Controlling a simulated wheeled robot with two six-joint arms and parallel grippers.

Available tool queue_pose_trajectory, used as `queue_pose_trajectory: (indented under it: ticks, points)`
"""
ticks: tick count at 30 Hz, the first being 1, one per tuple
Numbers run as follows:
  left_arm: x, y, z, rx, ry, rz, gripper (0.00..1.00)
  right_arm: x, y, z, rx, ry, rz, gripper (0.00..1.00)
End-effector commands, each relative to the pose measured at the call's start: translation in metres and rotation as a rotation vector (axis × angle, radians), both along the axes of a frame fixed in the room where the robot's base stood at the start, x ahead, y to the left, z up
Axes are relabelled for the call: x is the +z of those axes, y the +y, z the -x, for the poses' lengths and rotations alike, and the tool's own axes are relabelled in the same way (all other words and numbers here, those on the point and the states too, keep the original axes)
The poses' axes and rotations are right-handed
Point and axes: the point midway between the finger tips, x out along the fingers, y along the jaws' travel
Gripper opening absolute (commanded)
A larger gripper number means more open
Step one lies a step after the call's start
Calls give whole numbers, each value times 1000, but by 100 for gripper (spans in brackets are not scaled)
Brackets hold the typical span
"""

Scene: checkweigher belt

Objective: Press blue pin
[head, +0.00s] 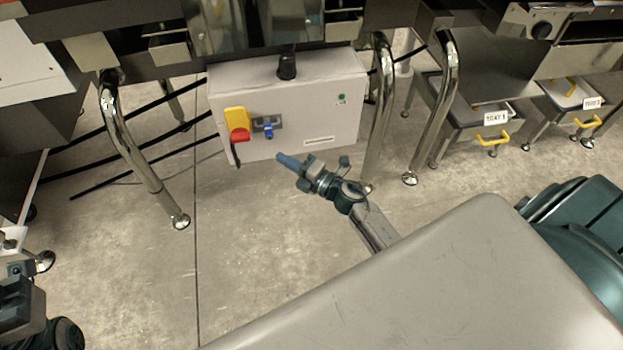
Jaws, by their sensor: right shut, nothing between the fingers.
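The blue pin (268,130) sticks out of a small grey plate on the front of a light grey control box under the belt frame. Right beside it on the left is a yellow and red switch handle (237,122). My right gripper (281,157) is shut and empty, its tip pointing up and left toward the box. In the picture it lies just below and right of the pin, apart from it. My left arm shows at the lower left edge (25,310), but its fingertips cannot be made out.
The control box (335,125) has a green light and a label slot. Chrome legs (379,110) stand on both sides of it. Dark cables run to the left. Trays with yellow handles (493,139) stand at the right.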

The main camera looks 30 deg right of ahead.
Motion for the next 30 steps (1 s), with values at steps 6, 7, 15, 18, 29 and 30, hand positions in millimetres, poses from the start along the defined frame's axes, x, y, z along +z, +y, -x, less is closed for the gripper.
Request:
queue_pose_trajectory:
  ticks: [6,7,15,18,29,30]
  points:
    - [1,0,-2,1,0,1,46,-4,-17,31,2,4,2,0]
    - [1,0,-2,1,0,1,46,-5,-19,36,2,3,3,0]
    - [0,0,-2,3,2,6,46,-7,-37,67,2,2,3,0]
    - [0,1,-2,3,2,9,46,-7,-39,70,1,1,1,0]
    - [0,1,-2,3,2,9,46,-7,-39,71,1,0,0,0]
    - [0,0,-2,3,2,8,46,-7,-39,71,1,0,0,0]
